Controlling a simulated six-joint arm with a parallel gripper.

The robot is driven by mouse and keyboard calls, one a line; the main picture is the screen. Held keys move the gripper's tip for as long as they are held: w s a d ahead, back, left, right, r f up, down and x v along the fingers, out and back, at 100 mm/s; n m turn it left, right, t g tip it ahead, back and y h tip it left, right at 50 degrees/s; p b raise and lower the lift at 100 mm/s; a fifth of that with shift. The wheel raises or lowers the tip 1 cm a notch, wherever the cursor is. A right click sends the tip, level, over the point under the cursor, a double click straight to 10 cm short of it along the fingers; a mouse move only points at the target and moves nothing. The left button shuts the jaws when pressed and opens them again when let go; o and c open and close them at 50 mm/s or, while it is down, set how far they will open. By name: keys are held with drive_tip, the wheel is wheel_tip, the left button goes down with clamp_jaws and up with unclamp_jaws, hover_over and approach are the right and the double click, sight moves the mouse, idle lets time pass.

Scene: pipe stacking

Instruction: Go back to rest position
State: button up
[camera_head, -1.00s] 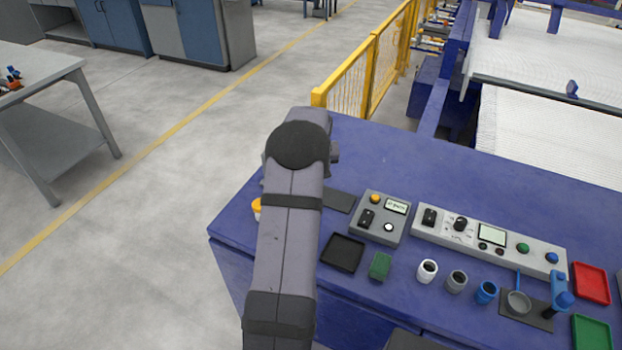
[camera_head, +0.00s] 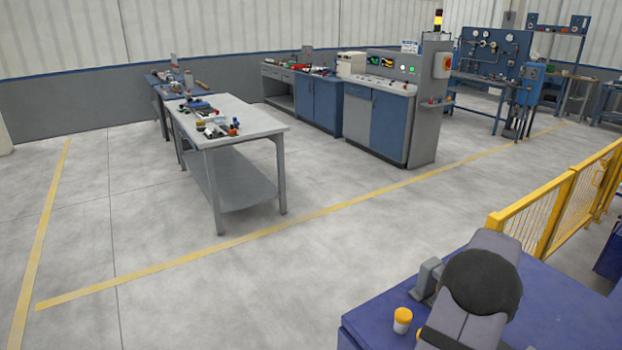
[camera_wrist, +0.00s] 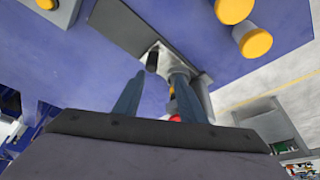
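My gripper (camera_wrist: 159,76) shows in the wrist view with its two bluish-grey fingers apart and nothing clearly held between them. It points at the blue table top (camera_wrist: 100,70), where a grey device with a dark knob (camera_wrist: 153,58) lies beyond the fingertips. Small red and yellow parts show behind the right finger. In the head view my arm stands over the blue table (camera_head: 570,305) at the lower right, and my fingers cannot be made out. No pipes can be made out in either current view.
A white jar with a yellow cap (camera_head: 403,320) stands on the blue table beside my arm. Yellow-capped jars (camera_wrist: 255,40) show in the wrist view. A yellow fence (camera_head: 560,205) runs behind the table. A grey workbench (camera_head: 235,125) stands across open floor.

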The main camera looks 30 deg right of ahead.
drive_tip(key=w+a+n, duration=0.1)
drive_tip(key=w+a, duration=0.2)
drive_tip(key=a, duration=0.1)
drive_tip(key=w+a+r+y, duration=0.1)
drive_tip(key=w+a, duration=0.2)
drive_tip(key=a, duration=0.2)
drive_tip(key=w+a+n, duration=0.1)
drive_tip(key=w+a, duration=0.3)
drive_tip(key=a, duration=0.1)
drive_tip(key=shift+a+r+n+y, duration=0.2)
drive_tip(key=shift+r+n+y, duration=0.05)
drive_tip(key=shift+n+y, duration=0.05)
drive_tip(key=w+a+n+y+p, duration=0.1)
drive_tip(key=w+a+n, duration=0.2)
drive_tip(key=a, duration=1.4)
drive_tip(key=s+a+n+g, duration=0.1)
drive_tip(key=s+a+n, duration=0.1)
drive_tip(key=s+a, duration=0.35)
drive_tip(key=s+a+n+g+y, duration=0.1)
drive_tip(key=s+a+n, duration=0.15)
drive_tip(key=a, duration=0.65)
drive_tip(key=s+a+n+g, duration=0.1)
drive_tip(key=s+a, duration=0.4)
drive_tip(key=a, duration=0.3)
wheel_tip(320, 180, down, 15)
drive_tip(key=b, duration=1.4)
drive_tip(key=shift+f, duration=0.2)
drive_tip(key=shift+w+r, duration=0.1)
